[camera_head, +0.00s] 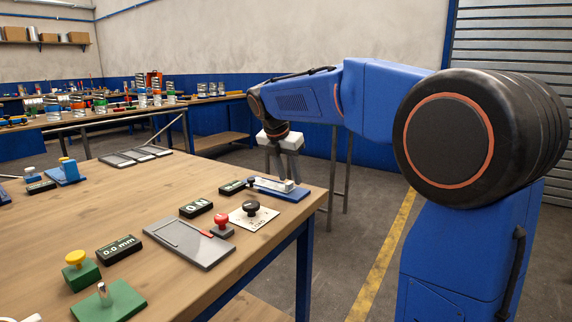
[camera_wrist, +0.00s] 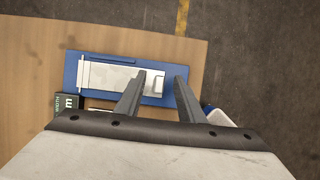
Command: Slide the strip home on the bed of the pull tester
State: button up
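The pull tester appears to be the grey flat bed (camera_head: 186,246) with a long shallow slot and a small red part, beside a display reading "0 N" (camera_head: 197,208). Whether a strip lies in that bed is too small to tell. A blue fixture (camera_wrist: 70,72) near the table corner carries a pale metal piece (camera_wrist: 108,76); I cannot tell whether this is the strip or part of the fixture. My gripper (camera_wrist: 162,76) is open over its right end, one finger over the pale piece and the other past it. The gripper also shows in the head view (camera_head: 285,150), above the fixture.
A white card with a black knob (camera_head: 251,212) and a red knob (camera_head: 221,222) stand near the bed. A grey slotted tray (camera_head: 135,157) lies farther back. A "0.0 mm" display (camera_head: 120,249) and a green block (camera_head: 81,272) stand front left. The middle tabletop is clear.

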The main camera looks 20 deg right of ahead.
jog(key=shift+x, duration=0.9)
grip_shut()
jog(key=shift+s+d, duration=0.1)
jog(key=shift+s, duration=0.1)
jog(key=shift+s+d+r, duration=0.1)
jog(key=shift+s+d, duration=0.65)
jog(key=shift+s, duration=0.3)
jog(key=shift+s+d+r, duration=0.1)
jog(key=shift+s+d, duration=0.65)
jog(key=shift+s, duration=0.25)
notch_tip(320, 180, up, 7)
